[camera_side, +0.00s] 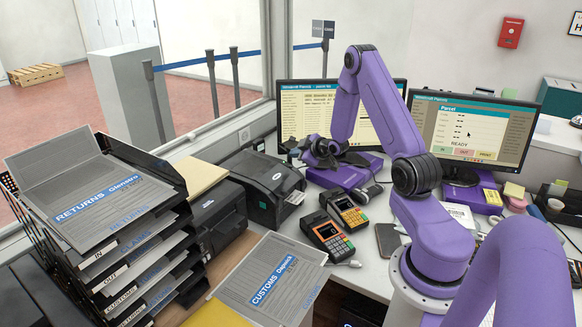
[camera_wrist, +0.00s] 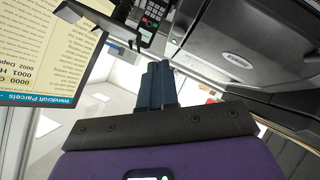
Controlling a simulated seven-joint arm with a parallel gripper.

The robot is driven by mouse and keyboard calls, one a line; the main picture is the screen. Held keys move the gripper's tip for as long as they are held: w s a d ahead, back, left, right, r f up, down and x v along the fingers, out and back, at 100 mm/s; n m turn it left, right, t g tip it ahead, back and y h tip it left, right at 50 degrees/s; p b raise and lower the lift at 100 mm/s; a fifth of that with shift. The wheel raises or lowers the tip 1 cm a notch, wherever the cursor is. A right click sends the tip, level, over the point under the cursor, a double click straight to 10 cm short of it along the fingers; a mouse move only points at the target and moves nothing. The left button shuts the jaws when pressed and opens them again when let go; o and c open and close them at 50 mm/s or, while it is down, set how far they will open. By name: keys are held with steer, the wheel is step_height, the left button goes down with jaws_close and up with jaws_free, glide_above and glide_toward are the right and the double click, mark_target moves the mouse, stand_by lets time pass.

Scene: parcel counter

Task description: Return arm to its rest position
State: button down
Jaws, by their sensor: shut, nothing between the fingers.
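My purple arm rises from its base at the right of the side view and bends over at the top, with its wrist hanging in front of the left monitor. My gripper (camera_side: 290,147) is at the end of it, above the counter behind the label printer; its fingertips are small and dark there. In the wrist view the two dark blue fingers of my gripper (camera_wrist: 160,72) lie together, with nothing between them. The gripper is shut and empty, clear of the counter things as far as I can tell.
The left monitor (camera_side: 300,100) stands close behind my wrist. A black label printer (camera_side: 262,185) and two card terminals (camera_side: 328,236) stand below and in front. A letter-tray stack (camera_side: 120,255) fills the left. The right monitor (camera_side: 470,130) stands beyond my arm. A phone (camera_side: 388,240) lies near my base.

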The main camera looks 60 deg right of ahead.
steer(key=shift+s+r, duration=0.3)
steer(key=shift+r, duration=0.6)
steer(key=shift+s+r, duration=0.25)
steer(key=shift+r, duration=0.65)
steer(key=w+a+r+n+g+y, duration=0.1)
steer(key=a, duration=0.7)
steer(key=w+a+r+n+g+y, duration=0.1)
steer(key=a+r+y, duration=0.1)
steer(key=a, duration=0.6)
steer(key=s+a+r+n+g+y, duration=0.1)
steer(key=s+a+g, duration=0.15)
steer(key=a, duration=0.45)
steer(key=s+a+r+n+g, duration=0.1)
steer(key=s+a, duration=0.3)
steer(key=a, duration=0.2)
steer(key=s+a+r+n+g+y, duration=0.1)
steer(key=s+a+r+g, duration=0.15)
steer(key=s+a, duration=0.8)
steer(key=s+r+n+g, duration=0.1)
steer(key=s, duration=0.8)
steer(key=s+d+r+n+g+h, duration=0.1)
steer(key=s+g, duration=0.1)
steer(key=s, duration=0.7)
steer(key=shift+d+r+n+g, duration=0.15)
steer(key=shift+d+n+g, duration=0.15)
steer(key=shift+n, duration=0.1)
